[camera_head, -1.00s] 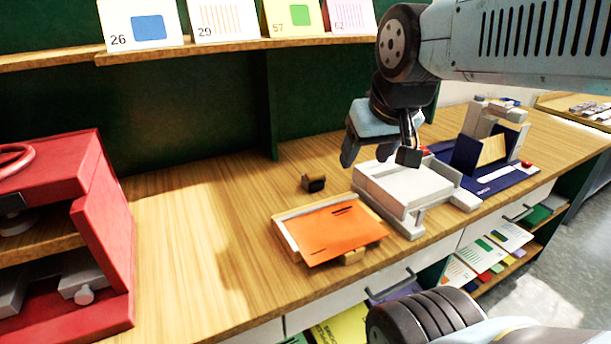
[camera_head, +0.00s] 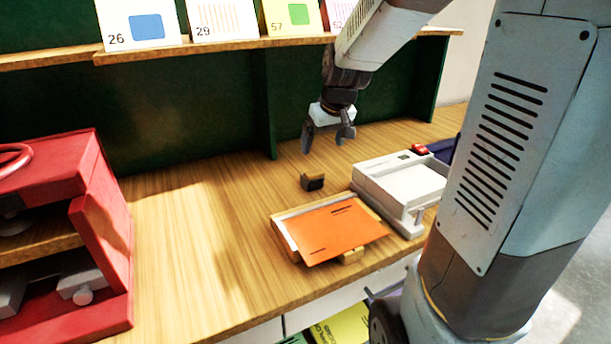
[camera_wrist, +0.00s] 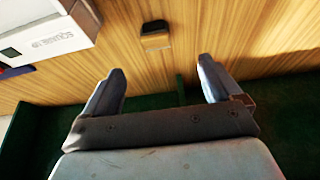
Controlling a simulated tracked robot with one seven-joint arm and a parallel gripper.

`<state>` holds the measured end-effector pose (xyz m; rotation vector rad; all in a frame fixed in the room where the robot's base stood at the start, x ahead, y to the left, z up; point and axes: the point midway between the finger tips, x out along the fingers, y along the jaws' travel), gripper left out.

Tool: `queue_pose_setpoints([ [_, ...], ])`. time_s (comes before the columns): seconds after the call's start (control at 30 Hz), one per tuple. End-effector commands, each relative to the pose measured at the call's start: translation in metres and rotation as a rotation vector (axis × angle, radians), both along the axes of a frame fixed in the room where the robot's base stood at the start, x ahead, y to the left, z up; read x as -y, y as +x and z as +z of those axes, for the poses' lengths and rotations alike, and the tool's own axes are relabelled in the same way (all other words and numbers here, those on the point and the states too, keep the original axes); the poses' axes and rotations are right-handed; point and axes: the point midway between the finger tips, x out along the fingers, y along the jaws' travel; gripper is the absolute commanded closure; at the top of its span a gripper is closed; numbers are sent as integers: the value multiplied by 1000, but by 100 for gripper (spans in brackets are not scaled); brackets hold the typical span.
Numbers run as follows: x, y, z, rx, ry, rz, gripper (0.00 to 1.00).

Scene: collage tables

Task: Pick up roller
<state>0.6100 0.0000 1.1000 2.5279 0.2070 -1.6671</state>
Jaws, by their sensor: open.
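My gripper (camera_head: 327,143) is open and empty, in the air above and slightly behind this block. Both fingers (camera_wrist: 160,78) show apart in the wrist view, with bare table between them. Nothing touches the block.
An orange sheet (camera_head: 335,229) lies on a wooden tray in front of the block. A white device (camera_head: 368,180) stands to the right. A red press (camera_head: 100,235) stands at left. A card shelf (camera_head: 200,47) runs above. The table left of the block is clear.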

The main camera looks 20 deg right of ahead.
Motion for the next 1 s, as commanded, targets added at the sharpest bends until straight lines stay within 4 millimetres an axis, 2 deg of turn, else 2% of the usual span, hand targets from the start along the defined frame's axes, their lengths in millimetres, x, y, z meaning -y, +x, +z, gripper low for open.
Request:
queue_pose_setpoints([
  [0.1, 3, 20, -16, -9, 6, 11, 8],
  [0.23, 5, 33, -28, -14, 10, 20, 8],
  [0.47, 5, 44, -42, -17, 12, 26, 8],
  [0.8, 1, 62, -88, -17, 12, 26, 8],
  [1.0, 0, 71, -108, -16, 13, 25, 8],
])
